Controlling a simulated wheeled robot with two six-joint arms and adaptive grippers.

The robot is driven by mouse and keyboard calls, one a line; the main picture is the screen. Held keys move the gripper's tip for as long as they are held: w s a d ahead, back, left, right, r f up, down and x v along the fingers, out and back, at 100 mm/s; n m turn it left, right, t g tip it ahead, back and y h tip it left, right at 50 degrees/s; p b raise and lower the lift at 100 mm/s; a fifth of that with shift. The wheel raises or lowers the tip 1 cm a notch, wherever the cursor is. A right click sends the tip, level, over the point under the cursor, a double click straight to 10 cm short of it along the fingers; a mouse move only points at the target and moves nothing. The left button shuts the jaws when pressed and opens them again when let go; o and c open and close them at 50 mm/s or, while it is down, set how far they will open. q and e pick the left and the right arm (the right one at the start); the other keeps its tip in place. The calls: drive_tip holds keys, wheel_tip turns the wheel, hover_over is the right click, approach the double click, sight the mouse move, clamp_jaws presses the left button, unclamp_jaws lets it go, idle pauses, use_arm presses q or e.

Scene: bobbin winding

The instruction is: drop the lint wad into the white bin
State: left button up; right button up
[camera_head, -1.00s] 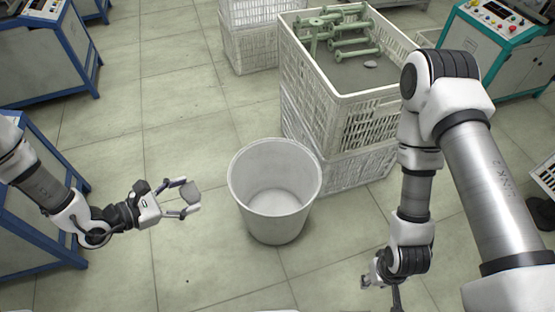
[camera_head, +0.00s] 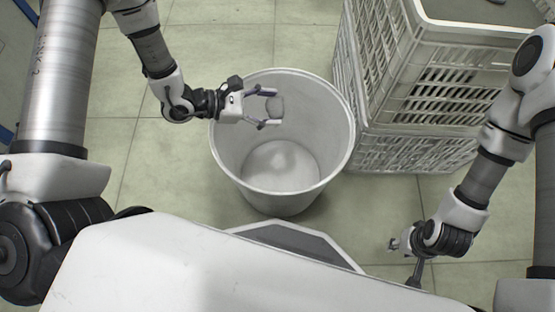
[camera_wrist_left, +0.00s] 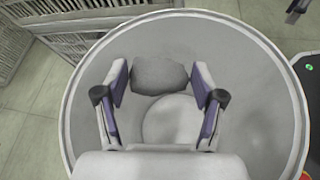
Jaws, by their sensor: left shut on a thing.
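The lint wad (camera_head: 275,106) is a small grey lump held between the fingertips of my left gripper (camera_head: 268,107). In the left wrist view the wad (camera_wrist_left: 160,75) sits between the two fingers of the left gripper (camera_wrist_left: 160,82), above the bin's opening. The white bin (camera_head: 341,150) stands upright on the floor and looks empty inside; its rim also circles the gripper in the left wrist view (camera_wrist_left: 275,60). My right gripper (camera_head: 397,246) is low at the right, apart from the bin, and its fingers are too small to read.
Stacked white crates (camera_head: 440,95) stand just right of the bin, close to its rim. The tiled floor (camera_head: 180,215) left of the bin is clear. My own body covers the bottom of the head view.

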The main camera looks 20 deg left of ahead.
use_arm(q)
wheel_tip(320, 180, down, 6)
drive_tip(key=b, duration=0.3)
drive_tip(key=shift+r+b, duration=0.2)
drive_tip(key=shift+b, duration=0.2)
drive_tip(key=o, duration=0.8)
drive_tip(key=shift+v, duration=6.05)
drive_tip(key=shift+a, duration=0.1)
